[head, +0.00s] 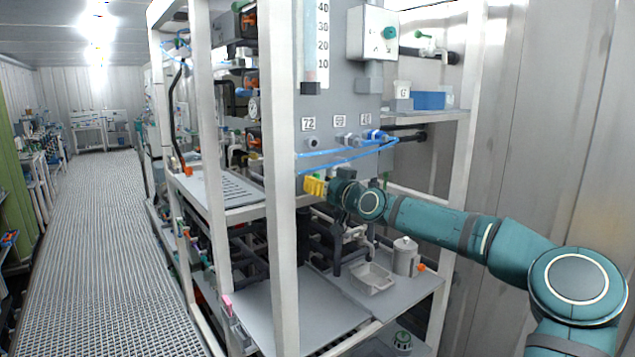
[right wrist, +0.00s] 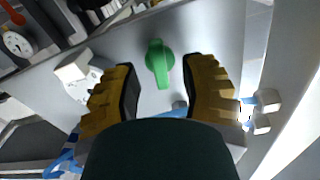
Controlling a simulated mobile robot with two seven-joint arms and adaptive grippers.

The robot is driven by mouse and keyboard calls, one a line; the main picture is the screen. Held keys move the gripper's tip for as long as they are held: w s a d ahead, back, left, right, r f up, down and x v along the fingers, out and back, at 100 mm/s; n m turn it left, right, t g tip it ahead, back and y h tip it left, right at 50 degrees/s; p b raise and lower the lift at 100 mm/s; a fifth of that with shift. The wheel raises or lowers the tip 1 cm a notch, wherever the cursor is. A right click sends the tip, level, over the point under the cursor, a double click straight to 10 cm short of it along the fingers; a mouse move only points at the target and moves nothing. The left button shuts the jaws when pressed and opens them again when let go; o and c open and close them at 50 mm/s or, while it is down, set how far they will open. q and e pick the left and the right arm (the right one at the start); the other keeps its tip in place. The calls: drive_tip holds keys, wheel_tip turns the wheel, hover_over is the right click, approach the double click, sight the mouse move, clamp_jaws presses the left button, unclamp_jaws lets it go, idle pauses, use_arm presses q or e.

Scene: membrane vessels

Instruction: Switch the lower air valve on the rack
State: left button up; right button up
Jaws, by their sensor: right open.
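A green valve handle (right wrist: 159,62) sits on a grey panel in the right wrist view, its long side running up and down the picture. My right gripper (right wrist: 161,92) has its yellow fingers spread, with the handle just beyond and between them, apart from both. In the head view the right gripper (head: 315,186) is in front of the rack's grey panel (head: 345,100), below the blue tubes. My left gripper is in neither view.
A white rack post (head: 283,200) stands just left of the right gripper. Blue tubes (head: 345,155) and fittings are close above it. The grated aisle (head: 105,240) at left is clear.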

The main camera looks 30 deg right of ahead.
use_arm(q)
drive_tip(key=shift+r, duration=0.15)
use_arm(e)
drive_tip(key=shift+w+a, duration=0.1)
drive_tip(key=shift+w, duration=0.5)
clamp_jaws()
use_arm(q)
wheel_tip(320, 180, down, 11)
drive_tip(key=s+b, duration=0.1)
drive_tip(key=b, duration=1)
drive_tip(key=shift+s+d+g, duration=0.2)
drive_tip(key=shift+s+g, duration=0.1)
use_arm(e)
drive_tip(key=shift+m, duration=7.9)
